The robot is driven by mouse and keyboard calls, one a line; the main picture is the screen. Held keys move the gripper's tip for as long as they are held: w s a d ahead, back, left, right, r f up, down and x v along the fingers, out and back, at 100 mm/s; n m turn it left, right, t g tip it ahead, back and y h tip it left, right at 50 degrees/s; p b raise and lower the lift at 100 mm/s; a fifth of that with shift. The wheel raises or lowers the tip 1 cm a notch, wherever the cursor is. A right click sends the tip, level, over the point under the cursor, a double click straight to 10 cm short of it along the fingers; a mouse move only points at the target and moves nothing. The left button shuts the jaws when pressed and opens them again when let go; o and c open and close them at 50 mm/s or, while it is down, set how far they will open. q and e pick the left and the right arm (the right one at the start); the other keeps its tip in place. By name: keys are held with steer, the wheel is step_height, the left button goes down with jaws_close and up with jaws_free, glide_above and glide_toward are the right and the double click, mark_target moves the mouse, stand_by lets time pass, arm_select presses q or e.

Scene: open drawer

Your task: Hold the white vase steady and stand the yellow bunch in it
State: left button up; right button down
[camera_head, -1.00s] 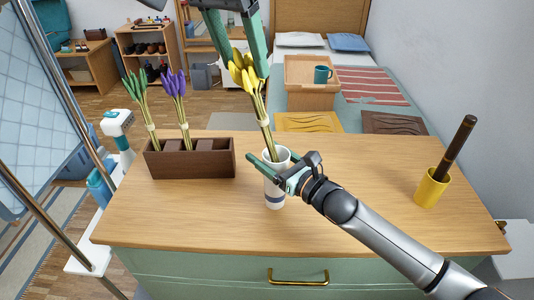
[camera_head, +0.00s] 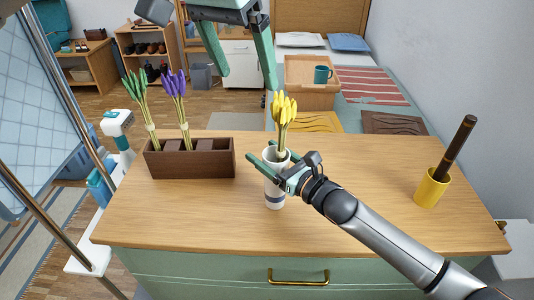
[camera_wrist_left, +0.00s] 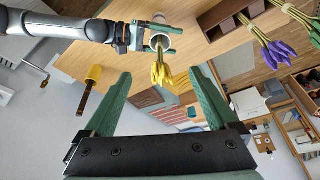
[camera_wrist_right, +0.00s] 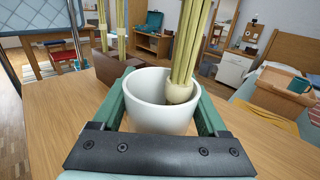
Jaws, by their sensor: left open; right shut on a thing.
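The white vase (camera_head: 274,190) stands upright on the wooden counter. My right gripper (camera_head: 276,163) is shut on the vase near its rim; its fingers sit on both sides of the vase (camera_wrist_right: 160,112) in the right wrist view. The yellow bunch (camera_head: 283,112) stands in the vase, blooms up and leaning slightly right. Its stems (camera_wrist_right: 190,50) go down inside the rim in the right wrist view. My left gripper (camera_head: 250,82) is open and empty above and behind the bunch. The left wrist view shows the yellow bunch (camera_wrist_left: 161,72) beyond the open fingers, apart from them.
A brown divided box (camera_head: 190,164) on the counter's left holds a green bunch (camera_head: 139,100) and a purple bunch (camera_head: 176,100). A yellow cup (camera_head: 431,190) with a dark rod stands at the right.

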arm_select(q)
steer(key=v, duration=1.2)
steer(key=shift+s, duration=0.1)
arm_select(e)
jaws_free()
steer(key=v, duration=1.2)
